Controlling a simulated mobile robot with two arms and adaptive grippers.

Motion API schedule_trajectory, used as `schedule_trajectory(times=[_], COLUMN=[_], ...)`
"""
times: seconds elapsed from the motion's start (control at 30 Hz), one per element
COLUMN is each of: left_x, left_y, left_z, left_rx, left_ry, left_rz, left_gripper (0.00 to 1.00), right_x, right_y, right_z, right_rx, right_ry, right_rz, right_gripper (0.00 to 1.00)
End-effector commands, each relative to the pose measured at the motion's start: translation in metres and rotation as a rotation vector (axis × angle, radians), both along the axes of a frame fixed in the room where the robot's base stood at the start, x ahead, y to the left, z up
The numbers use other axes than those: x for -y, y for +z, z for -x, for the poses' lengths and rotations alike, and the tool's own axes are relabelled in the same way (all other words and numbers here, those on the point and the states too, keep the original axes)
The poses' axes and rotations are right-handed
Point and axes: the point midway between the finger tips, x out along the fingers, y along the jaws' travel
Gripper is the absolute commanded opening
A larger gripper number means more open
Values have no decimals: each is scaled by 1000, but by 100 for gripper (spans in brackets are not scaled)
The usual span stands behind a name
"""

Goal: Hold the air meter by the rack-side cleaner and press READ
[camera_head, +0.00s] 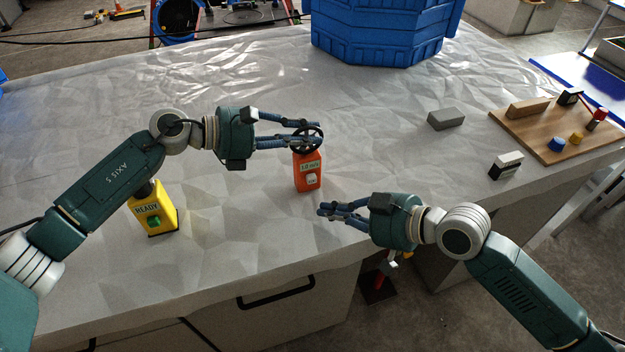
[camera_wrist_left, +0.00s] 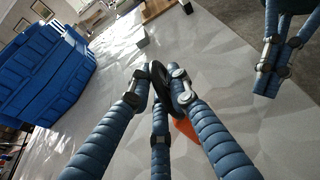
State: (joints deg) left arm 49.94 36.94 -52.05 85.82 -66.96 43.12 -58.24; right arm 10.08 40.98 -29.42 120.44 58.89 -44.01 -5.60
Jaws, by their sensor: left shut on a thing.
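The air meter (camera_head: 308,167) is orange, with a black ring on top, a small display that seems to read 1.0 m/s and a pale button (camera_head: 312,180). It looks upright near the table's front edge. My left gripper (camera_head: 315,134) is shut on it at the ring. In the left wrist view the fingers meet around the ring (camera_wrist_left: 159,78), and some orange body (camera_wrist_left: 186,128) shows below. My right gripper (camera_head: 324,209) is empty, just in front and right of the meter, its fingertips close together. I cannot tell which thing is the rack-side cleaner.
A yellow box (camera_head: 165,213) labelled READY with a green button stands left, beside my left arm. A large blue ribbed container (camera_head: 380,35) stands at the back. A grey block (camera_head: 446,118), a black-and-white block (camera_head: 506,165) and a wooden board (camera_head: 515,133) with small items are right.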

Motion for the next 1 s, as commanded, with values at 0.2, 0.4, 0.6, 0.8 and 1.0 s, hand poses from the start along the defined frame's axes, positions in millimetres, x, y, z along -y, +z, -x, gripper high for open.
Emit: schedule_trajectory(times=[0.2, 0.4, 0.6, 0.8, 1.0], left_x=[0, 0, 0, -15, -53], left_y=[0, 0, 0, 3, 15], left_z=[0, 0, 0, 3, 16], left_rx=[0, 0, 0, -1, -1], left_ry=[1, 1, 1, 3, 4], left_rz=[0, 0, 0, -2, -3], left_gripper=[0, 39, 39, 39, 39], right_x=[0, 0, 0, 0, 0], right_y=[0, 0, 0, 0, 0], right_z=[0, 0, 0, 0, 0], right_rx=[0, 0, 0, 0, 0], right_ry=[0, 0, 0, 0, 0], right_rz=[0, 0, 0, 0, 0], right_gripper=[0, 0, 0, 0, 0])
